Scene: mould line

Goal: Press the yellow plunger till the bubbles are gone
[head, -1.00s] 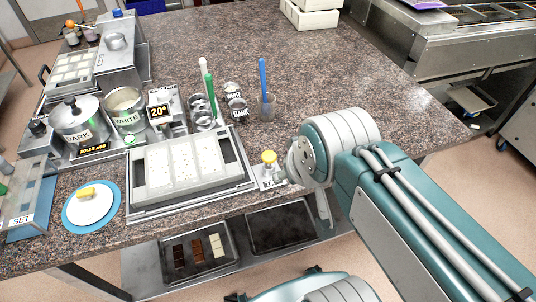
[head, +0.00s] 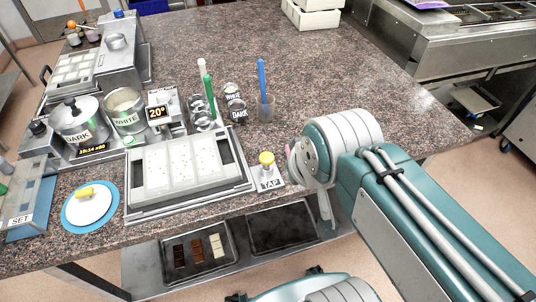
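The yellow plunger (head: 266,159) stands upright on a small white block labelled TAP (head: 270,183), at the right end of the mould station. Beside it, a pale mould (head: 184,165) with three white-filled sections lies in a grey tray frame (head: 190,203). Small dark specks, apparently bubbles, show on the white surfaces. My arm's thick wrist is just right of the plunger, with a visible gap between them.
Behind the mould stand a cup with a blue-handled tool (head: 263,88) and small jars. The counter's back middle is clear.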

